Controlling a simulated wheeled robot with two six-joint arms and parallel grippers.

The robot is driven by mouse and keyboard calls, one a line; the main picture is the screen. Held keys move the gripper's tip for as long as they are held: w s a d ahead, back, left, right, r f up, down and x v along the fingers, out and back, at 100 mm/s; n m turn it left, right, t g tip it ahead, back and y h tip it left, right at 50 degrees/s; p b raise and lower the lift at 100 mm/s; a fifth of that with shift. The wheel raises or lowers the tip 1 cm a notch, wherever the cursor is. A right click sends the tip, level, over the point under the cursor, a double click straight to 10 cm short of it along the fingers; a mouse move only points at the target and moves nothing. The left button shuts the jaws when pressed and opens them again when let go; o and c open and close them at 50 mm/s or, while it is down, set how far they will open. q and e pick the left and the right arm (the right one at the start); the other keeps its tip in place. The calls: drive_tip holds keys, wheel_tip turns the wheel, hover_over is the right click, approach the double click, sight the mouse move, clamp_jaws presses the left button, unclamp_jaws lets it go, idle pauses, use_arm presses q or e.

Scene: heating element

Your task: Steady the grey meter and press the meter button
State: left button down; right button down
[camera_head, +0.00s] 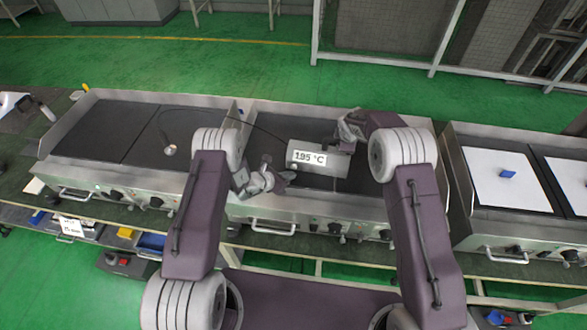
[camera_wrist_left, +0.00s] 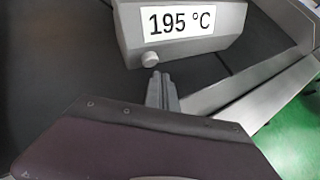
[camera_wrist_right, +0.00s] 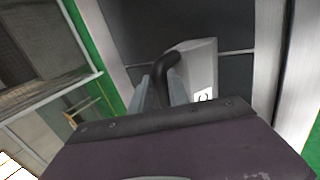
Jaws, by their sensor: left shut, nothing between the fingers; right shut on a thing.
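The grey meter (camera_head: 314,168) sits over the middle dark hotplate, its display reading 195 °C. It also shows in the left wrist view (camera_wrist_left: 190,48), with a round grey button (camera_wrist_left: 149,59) at its lower left. My left gripper (camera_head: 285,179) is shut and empty at the meter's lower left. In the left wrist view its tips (camera_wrist_left: 158,76) are just below the button; I cannot tell whether they touch. My right gripper (camera_head: 347,143) is shut on the meter's black curved handle (camera_wrist_right: 168,62) at the meter's right side. The fingers partly hide the handle.
A thin cable (camera_head: 265,131) runs from the meter left to a probe (camera_head: 170,150) on the left hotplate (camera_head: 100,132). Another heater unit with white plates (camera_head: 505,180) stands at the right. Knobs (camera_head: 335,228) line the front.

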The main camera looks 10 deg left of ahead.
use_arm(q)
drive_tip(key=shift+w, duration=0.1)
idle(0.6)
drive_tip(key=shift+w, duration=0.35)
drive_tip(key=shift+w+d, duration=0.1)
drive_tip(key=shift+w, duration=0.5)
idle(0.8)
drive_tip(key=shift+s, duration=1)
drive_tip(key=shift+s+a, duration=0.15)
drive_tip(key=shift+s, duration=1.15)
drive_tip(key=shift+s+a, duration=0.15)
drive_tip(key=shift+s, duration=1.1)
